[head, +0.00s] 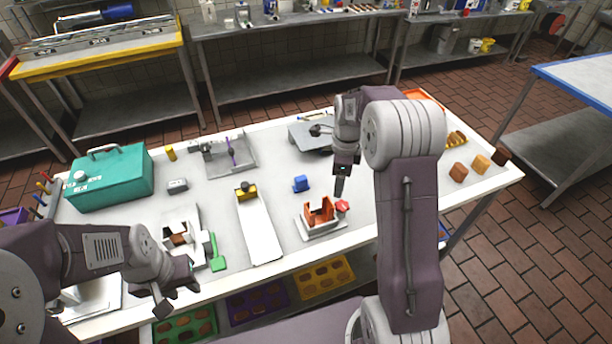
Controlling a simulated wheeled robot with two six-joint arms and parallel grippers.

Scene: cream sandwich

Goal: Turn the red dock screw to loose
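The red dock screw (343,206) is a small red knob at the right side of the orange dock (318,212). The dock stands on a white base (326,229) near the front middle of the table. My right gripper (339,193) points down just above the red screw; its fingertips look close to the knob, but I cannot tell whether they touch it or how far apart they are. My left gripper (180,299) is at the lower left over the table's front edge, with its fingers apart and nothing between them.

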